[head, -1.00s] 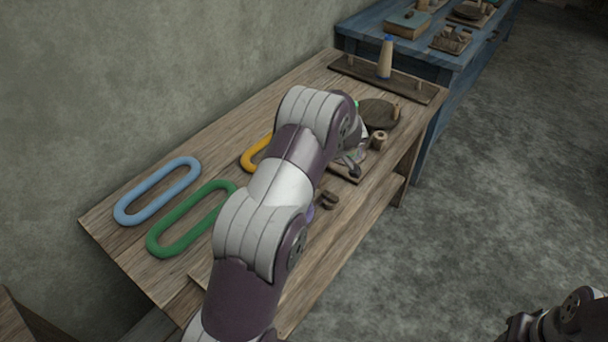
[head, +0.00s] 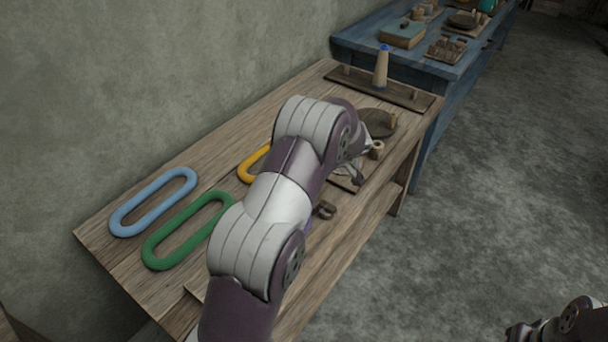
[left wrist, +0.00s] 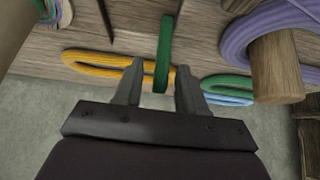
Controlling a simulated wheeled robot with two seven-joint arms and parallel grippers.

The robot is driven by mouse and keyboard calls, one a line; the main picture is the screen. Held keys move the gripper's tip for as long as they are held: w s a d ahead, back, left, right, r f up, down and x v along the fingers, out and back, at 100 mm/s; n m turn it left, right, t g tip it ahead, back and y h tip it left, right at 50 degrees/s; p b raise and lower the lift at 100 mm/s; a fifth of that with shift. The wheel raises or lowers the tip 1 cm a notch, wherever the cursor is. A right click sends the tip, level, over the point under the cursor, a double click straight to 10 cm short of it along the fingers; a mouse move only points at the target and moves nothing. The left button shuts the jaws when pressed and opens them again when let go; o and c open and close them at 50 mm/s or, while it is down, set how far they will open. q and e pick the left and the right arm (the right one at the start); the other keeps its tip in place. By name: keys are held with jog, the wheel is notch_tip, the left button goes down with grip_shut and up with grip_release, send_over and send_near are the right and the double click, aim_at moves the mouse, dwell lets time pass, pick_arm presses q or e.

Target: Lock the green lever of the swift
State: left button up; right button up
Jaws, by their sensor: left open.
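The green lever (left wrist: 165,55) is a narrow upright green bar in the left wrist view. It stands between the two fingertips of my left gripper (left wrist: 160,70), with gaps visible on both sides. My left gripper is open; I cannot tell how deep the lever sits between the fingers. A purple skein (left wrist: 241,32) hangs around a wooden peg (left wrist: 276,68) at the right, apart from the gripper. In the head view my left arm hides the lever and most of the swift. Part of my right gripper (head: 520,331) shows at the lower right edge, its jaws unclear.
Blue (head: 153,202), green (head: 188,230) and yellow (head: 251,164) loops lie on the wooden bench (head: 105,240). A round dark disc (head: 377,123) and a board with a cone (head: 381,68) are at its far end. A blue table (head: 440,78) stands beyond. Open floor lies right.

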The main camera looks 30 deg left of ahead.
pick_arm(q)
jog(key=p+v, duration=0.5)
jog(key=v, duration=0.6)
jog(key=shift+p, duration=0.3)
